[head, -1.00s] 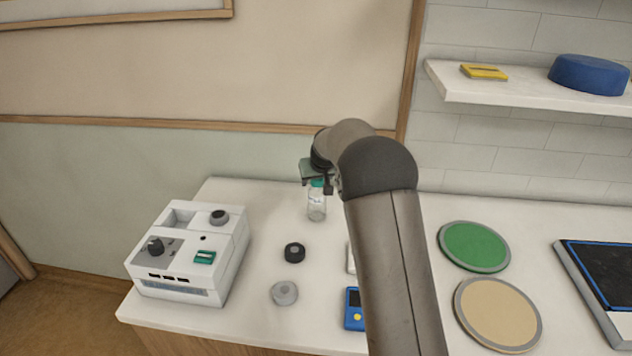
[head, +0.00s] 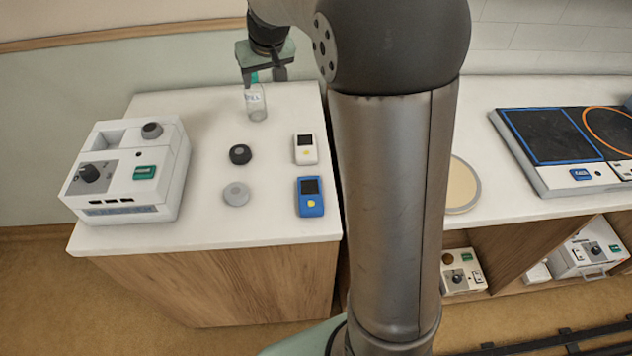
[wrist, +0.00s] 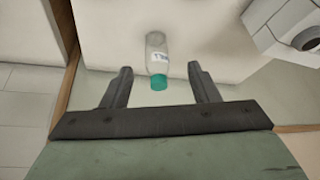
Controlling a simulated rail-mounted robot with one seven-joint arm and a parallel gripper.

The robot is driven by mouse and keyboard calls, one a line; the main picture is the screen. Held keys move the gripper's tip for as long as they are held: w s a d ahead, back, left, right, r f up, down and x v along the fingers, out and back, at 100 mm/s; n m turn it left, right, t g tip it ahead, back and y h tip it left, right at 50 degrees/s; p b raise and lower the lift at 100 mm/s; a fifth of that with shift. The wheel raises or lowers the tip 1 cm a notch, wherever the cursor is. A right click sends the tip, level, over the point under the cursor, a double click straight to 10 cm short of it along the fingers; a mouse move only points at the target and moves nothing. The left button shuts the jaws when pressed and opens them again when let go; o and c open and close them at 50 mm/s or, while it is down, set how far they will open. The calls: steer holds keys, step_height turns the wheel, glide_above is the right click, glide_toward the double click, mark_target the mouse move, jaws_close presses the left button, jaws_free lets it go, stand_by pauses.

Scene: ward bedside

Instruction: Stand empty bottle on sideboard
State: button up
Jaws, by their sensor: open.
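A clear bottle (head: 257,108) with a teal cap and a white printed label stands upright near the back edge of the white sideboard top (head: 190,228). It looks see-through and empty. My gripper (head: 264,78) is open at the bottle's cap end, above the sideboard. In the wrist view, the bottle (wrist: 156,45) shows between the two spread fingers of my gripper (wrist: 160,70), its cap towards the palm. I see a gap on both sides and no finger touching it. How far the fingers reach down around the cap is hard to tell.
A white device (head: 125,170) with a knob stands on the left. A black knob-like piece (head: 240,154), a grey one (head: 236,194), a white meter (head: 305,149) and a blue meter (head: 310,197) lie in front of the bottle.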

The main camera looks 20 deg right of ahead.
steer(key=s+f+g, duration=0.1)
steer(key=s+f, duration=0.1)
steer(key=s, duration=0.9)
steer(key=s+f+g, duration=0.2)
steer(key=s+f, duration=0.1)
steer(key=s, duration=0.9)
steer(key=s+f+g, duration=0.1)
steer(key=s+f, duration=0.2)
steer(key=s, duration=0.8)
steer(key=shift+s+a+m+g+h, duration=0.15)
steer(key=shift+a+m+g+h, duration=0.15)
